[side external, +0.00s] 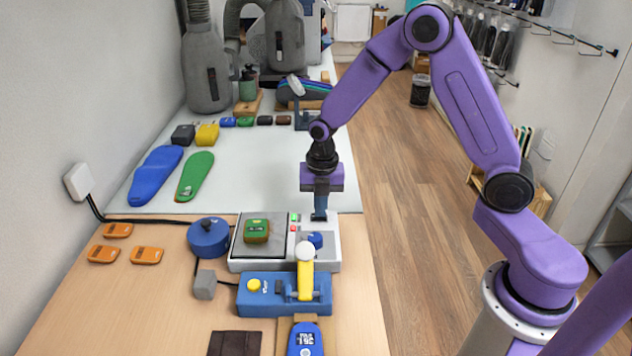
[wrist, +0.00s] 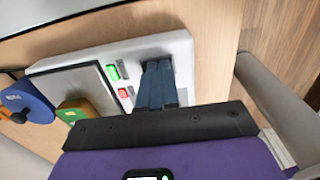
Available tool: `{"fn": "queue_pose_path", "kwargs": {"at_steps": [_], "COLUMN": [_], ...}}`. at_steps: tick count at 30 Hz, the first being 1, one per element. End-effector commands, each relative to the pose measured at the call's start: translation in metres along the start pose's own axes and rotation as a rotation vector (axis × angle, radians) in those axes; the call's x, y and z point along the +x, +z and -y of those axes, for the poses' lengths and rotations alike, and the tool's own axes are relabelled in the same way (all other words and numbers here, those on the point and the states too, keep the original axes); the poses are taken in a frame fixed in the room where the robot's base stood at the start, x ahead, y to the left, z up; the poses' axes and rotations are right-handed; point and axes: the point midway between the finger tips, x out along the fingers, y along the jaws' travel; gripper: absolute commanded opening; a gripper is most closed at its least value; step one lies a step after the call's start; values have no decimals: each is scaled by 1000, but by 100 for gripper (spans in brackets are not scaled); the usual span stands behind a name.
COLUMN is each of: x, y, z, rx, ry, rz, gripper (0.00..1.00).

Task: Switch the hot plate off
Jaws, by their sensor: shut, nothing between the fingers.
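The hot plate (side external: 236,265) is a light grey box with a dark square heating surface (side external: 240,245) on its left. A green block with a small display (side external: 256,230) rests on that surface. To its right are a green button (side external: 293,217), a red button (side external: 293,228) and a blue knob (side external: 315,240). In the wrist view, the green button (wrist: 113,72) looks bright and the red button (wrist: 124,92) sits beside it. My gripper (side external: 319,217) is shut and empty, pointing down at the back right of the hot plate, right of the buttons. Contact cannot be told.
A blue press (side external: 250,300) with a yellow lever (side external: 305,280) stands in front of the hot plate. A round blue device (side external: 208,238) is to its left. Orange devices (side external: 147,256) lie farther left. Blue (side external: 155,175) and green insoles (side external: 195,177) lie on the white surface behind.

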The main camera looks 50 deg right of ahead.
Motion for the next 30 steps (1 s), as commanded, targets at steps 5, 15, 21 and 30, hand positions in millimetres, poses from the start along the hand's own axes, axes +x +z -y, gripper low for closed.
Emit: {"fn": "queue_pose_path", "kwargs": {"at_steps": [5, 15, 21, 30], "x": [-28, -100, -128, -140], "y": [0, -1, -1, -2], "z": [-6, -12, -13, -13], "rx": [-2, -5, -5, -6], "ry": [19, 34, 31, 29], "rz": [8, 14, 12, 11], "gripper": [0, 0, 0, 0]}}
